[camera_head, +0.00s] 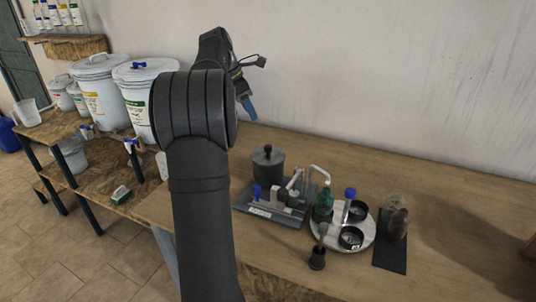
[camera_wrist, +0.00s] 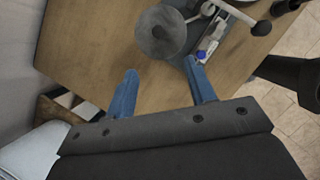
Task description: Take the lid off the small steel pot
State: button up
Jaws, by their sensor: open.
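The small steel pot (camera_head: 269,172) is dark grey and stands upright at the back left of the tray on the wooden table. Its lid (camera_head: 267,154), with a black knob on top, sits on it. In the wrist view the round lid (camera_wrist: 172,42) shows beyond my fingertips and hides most of the pot. My gripper (camera_head: 250,108) is above the table, up and to the left of the pot in the head view. Its blue fingers are apart and empty, and in the wrist view my gripper (camera_wrist: 161,68) points towards the pot with a gap between.
White drums (camera_head: 100,90) stand on shelving at left. The table behind is clear.

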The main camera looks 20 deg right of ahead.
send_near(268, 146)
jog(key=x, duration=1)
jog(key=shift+w+f, duration=0.1)
jog(key=c, duration=1.1)
